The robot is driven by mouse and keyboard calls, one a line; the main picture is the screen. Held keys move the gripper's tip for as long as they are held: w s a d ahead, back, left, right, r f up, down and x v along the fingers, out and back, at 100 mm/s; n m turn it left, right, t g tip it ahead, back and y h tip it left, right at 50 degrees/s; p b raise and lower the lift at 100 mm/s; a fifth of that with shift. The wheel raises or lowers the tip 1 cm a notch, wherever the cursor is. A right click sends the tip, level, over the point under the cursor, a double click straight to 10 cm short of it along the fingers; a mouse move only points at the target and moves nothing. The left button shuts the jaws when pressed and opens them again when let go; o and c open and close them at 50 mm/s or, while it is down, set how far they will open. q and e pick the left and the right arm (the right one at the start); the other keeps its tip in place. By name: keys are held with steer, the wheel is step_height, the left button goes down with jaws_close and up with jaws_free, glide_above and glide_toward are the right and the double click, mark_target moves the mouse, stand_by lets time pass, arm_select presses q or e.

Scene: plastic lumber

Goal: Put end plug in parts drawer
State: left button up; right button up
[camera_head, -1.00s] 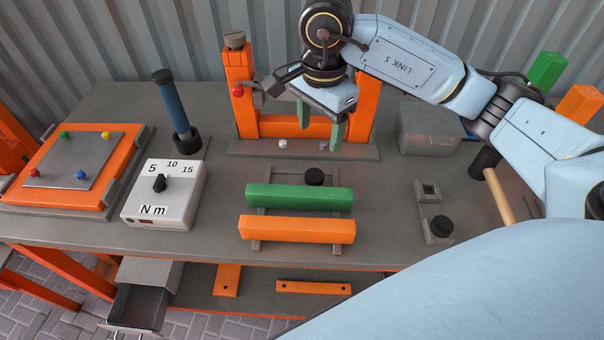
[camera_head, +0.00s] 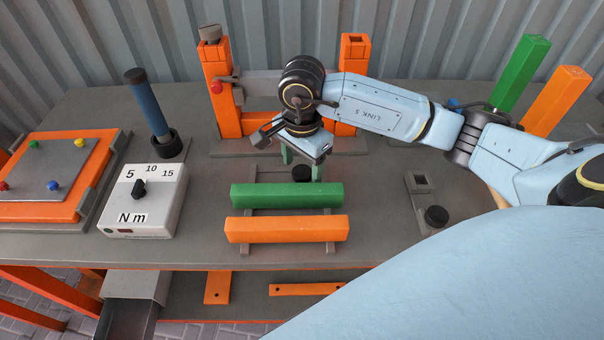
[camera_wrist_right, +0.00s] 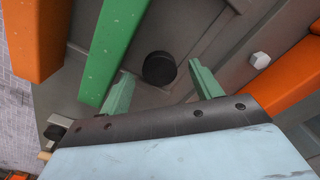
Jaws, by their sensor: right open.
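A black round end plug (camera_head: 302,173) lies on the grey bench top just behind the green beam. It also shows in the wrist view (camera_wrist_right: 159,68), between the fingertips of my right gripper. My right gripper (camera_head: 302,165) is open, with its green fingers pointing down around or just above the plug; contact cannot be made out. A second black plug (camera_head: 437,216) sits on a small grey holder at the right. The grey parts drawer (camera_head: 128,318) stands open below the bench's front left and is partly cut off. My left gripper is out of view.
The green beam (camera_head: 287,195) and an orange beam (camera_head: 286,229) lie on a rack in front of the plug. An orange frame (camera_head: 222,95) stands behind. A torque setter (camera_head: 143,205) and blue-handled tool (camera_head: 150,110) stand left. A white hex piece (camera_wrist_right: 260,60) lies nearby.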

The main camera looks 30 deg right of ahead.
mark_target(302, 171)
steer(key=shift+f, duration=1.5)
steer(key=c, duration=1.1)
steer(key=shift+r, duration=0.15)
